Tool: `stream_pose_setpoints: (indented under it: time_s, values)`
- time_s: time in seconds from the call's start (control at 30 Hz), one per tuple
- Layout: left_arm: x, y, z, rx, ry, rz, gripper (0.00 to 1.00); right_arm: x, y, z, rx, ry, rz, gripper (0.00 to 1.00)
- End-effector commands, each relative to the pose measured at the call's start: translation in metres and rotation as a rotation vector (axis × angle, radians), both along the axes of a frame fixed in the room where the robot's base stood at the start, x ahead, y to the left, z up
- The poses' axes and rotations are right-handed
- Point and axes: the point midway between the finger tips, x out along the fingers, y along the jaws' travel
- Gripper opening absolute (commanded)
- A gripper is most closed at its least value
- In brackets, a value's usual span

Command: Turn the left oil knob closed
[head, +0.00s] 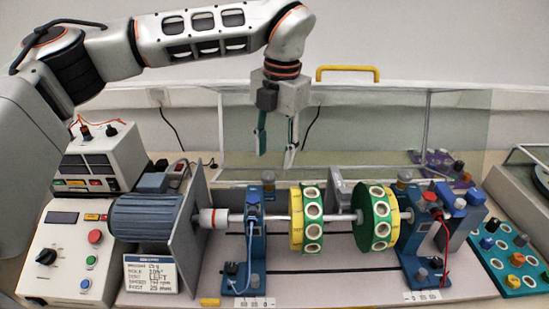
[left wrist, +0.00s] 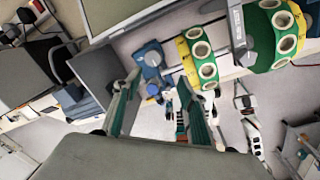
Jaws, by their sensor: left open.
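The left blue bearing stand (head: 257,240) carries a small grey-blue knob (head: 268,180) on its top, which I take as the left oil knob. The stand shows near the middle of the left wrist view (left wrist: 151,60); a blue round part (left wrist: 154,90) there lies between the finger lines. My left gripper (head: 276,148) is open and empty, pointing down above and slightly behind the knob, apart from it. Its two green-edged fingers also frame the left wrist view (left wrist: 157,92). Whether the knob is open or closed cannot be told.
Two yellow-green discs (head: 310,218) sit on the shaft right of the stand. The right blue stand (head: 425,245) has a similar knob (head: 405,177). A motor (head: 148,215) stands left. A clear guard with a yellow handle (head: 347,69) rises behind. White jointed parts (left wrist: 252,130) show low in the wrist view.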

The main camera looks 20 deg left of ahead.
Motion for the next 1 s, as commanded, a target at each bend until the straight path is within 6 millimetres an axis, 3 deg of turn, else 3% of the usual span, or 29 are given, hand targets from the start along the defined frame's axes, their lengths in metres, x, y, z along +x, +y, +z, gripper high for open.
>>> stream_pose_setpoints:
  time_s: [0.17, 0.6, 1.0]
  values:
    - [0.004, 0.012, 0.001, 0.032, -0.018, 0.029, 0.41, 0.005, 0.000, 0.005, 0.000, -0.011, 0.001, 0.00]
    - [0.006, 0.017, -0.060, 0.028, -0.016, 0.026, 0.41, -0.006, -0.010, -0.002, -0.015, 0.019, -0.010, 0.00]
    - [0.006, 0.018, -0.069, 0.028, -0.019, 0.026, 0.41, -0.004, -0.010, -0.004, -0.015, 0.023, -0.014, 0.00]
